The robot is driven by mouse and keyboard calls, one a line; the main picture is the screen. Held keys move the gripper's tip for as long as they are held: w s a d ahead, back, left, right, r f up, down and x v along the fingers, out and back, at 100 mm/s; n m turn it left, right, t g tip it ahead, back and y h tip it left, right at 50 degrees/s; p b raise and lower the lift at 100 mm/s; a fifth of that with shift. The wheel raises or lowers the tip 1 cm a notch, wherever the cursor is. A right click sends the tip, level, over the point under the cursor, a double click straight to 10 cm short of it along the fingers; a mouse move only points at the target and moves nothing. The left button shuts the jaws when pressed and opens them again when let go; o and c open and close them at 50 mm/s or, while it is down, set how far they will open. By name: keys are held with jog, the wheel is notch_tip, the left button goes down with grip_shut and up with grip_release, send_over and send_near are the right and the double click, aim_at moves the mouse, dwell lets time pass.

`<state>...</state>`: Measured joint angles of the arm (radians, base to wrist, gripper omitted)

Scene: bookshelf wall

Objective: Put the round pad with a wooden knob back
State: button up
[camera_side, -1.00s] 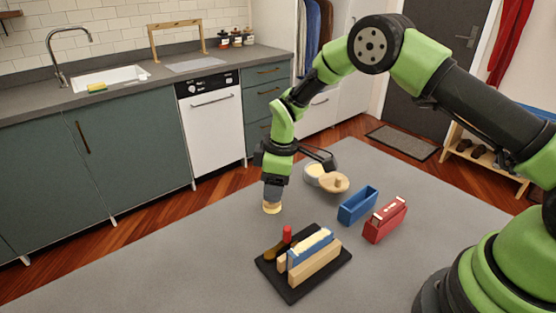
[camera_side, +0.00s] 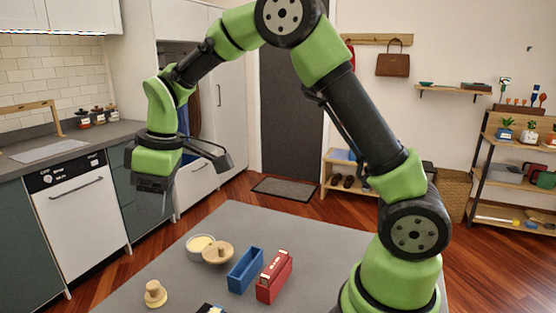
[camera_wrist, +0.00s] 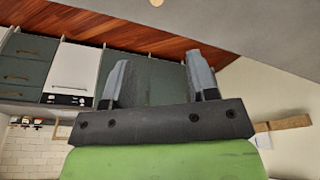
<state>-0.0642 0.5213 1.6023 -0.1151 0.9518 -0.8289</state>
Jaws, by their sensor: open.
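The round pad with a wooden knob (camera_side: 155,295) stands knob up on the grey table, near the bottom left of the side view. A sliver of a tan thing, probably this pad, shows at the top edge of the wrist view (camera_wrist: 157,2). My gripper (camera_side: 151,212) is raised well above the table and the pad, apart from it. In the wrist view its two fingers (camera_wrist: 159,72) stand apart with nothing between them. A dark tray with a blue-and-pale item (camera_side: 211,308) is mostly cut off at the bottom of the side view.
A round tin with pale contents (camera_side: 200,242) and a wooden knobbed disc (camera_side: 218,253) sit close together on the table (camera_side: 255,215). A blue open box (camera_side: 245,270) and a red box (camera_side: 274,277) stand to their right. Counter and cabinets are at left.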

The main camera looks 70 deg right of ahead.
jog(key=s+d+r+m+t, duration=0.1)
jog(key=s+r+m+t, duration=0.2)
jog(key=s+r+m, duration=0.55)
jog(key=s+r+m+t, duration=0.1)
jog(key=s+m+t, duration=0.1)
jog(key=s, duration=1.2)
jog(key=shift+d+y, duration=0.15)
jog(key=shift+y, duration=0.25)
jog(key=shift+r, duration=0.1)
